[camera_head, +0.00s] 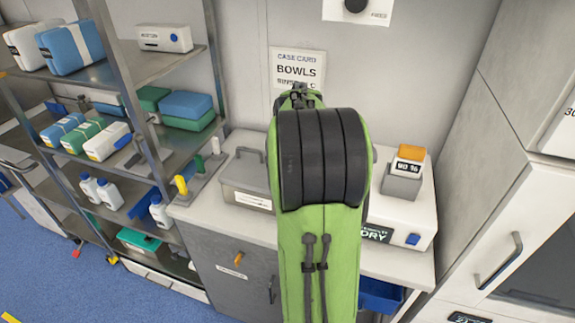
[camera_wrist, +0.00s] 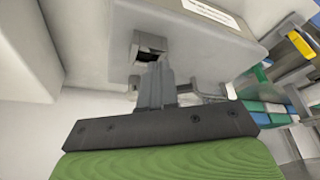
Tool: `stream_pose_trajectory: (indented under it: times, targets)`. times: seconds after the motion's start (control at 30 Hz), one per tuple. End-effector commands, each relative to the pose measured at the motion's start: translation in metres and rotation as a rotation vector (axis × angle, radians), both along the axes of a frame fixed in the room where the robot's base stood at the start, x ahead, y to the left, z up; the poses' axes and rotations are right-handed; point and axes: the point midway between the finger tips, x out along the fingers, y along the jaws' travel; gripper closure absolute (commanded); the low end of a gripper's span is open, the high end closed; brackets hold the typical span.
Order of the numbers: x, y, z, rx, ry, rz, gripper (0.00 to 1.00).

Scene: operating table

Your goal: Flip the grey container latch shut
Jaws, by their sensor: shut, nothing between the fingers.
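The grey container (camera_head: 246,181) stands on the counter left of my green arm in the head view, with a handle on its lid and a white label on its front. My arm hides its right end there. In the wrist view the container (camera_wrist: 190,35) fills the upper middle. A grey latch (camera_wrist: 150,44) with a dark opening sits on its end. My gripper (camera_wrist: 158,66) is shut and empty, its fingertips right by the latch. I cannot tell whether they touch it. My gripper is hidden behind my arm in the head view.
A white device (camera_head: 405,215) with a grey and orange block on top stands on the counter (camera_head: 215,215) to the right. Yellow- and green-handled items (camera_head: 182,186) stand at the left. A stocked metal shelf (camera_head: 150,65) is further left, a tall cabinet (camera_head: 520,180) at right.

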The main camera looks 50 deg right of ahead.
Motion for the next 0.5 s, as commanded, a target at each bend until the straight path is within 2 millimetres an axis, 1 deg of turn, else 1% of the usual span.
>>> stream_pose_trajectory:
  times: [0.03, 0.3, 0.4, 0.5]
  targets:
    - [-0.002, 0.002, 0.012, -0.002, -0.003, 0.0, 1.0]
    - [-0.019, 0.014, 0.064, -0.003, -0.003, 0.001, 1.0]
    - [-0.025, 0.017, 0.081, -0.002, -0.003, 0.0, 1.0]
    - [-0.029, 0.02, 0.09, -0.001, -0.002, 0.0, 1.0]
